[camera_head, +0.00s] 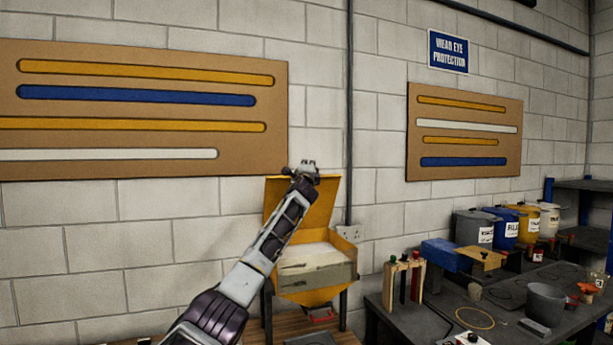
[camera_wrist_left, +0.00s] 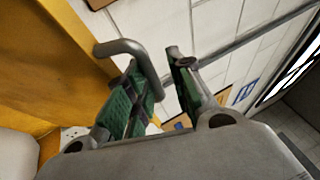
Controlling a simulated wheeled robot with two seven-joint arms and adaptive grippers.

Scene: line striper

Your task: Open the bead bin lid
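The bead bin (camera_head: 338,283) is a yellow hopper on dark legs against the wall, with pale contents in its open top. Its yellow lid (camera_head: 322,207) stands raised, nearly upright, at the back. My left gripper (camera_head: 304,168) is at the lid's top edge, and the arm crosses the bin's left side. In the left wrist view, the gripper's green-padded fingers (camera_wrist_left: 168,95) stand apart with a gap between them. A grey bent handle (camera_wrist_left: 125,46) on the yellow lid (camera_wrist_left: 62,70) overlaps the left finger; whether they touch is unclear. My right gripper is out of view.
A dark workbench (camera_head: 455,317) at right holds a rack (camera_head: 403,280), a blue box (camera_head: 440,254), a grey bucket (camera_head: 545,303) and several labelled pails (camera_head: 508,230). Striped boards (camera_head: 140,110) hang on the block wall. The space above the lid is clear.

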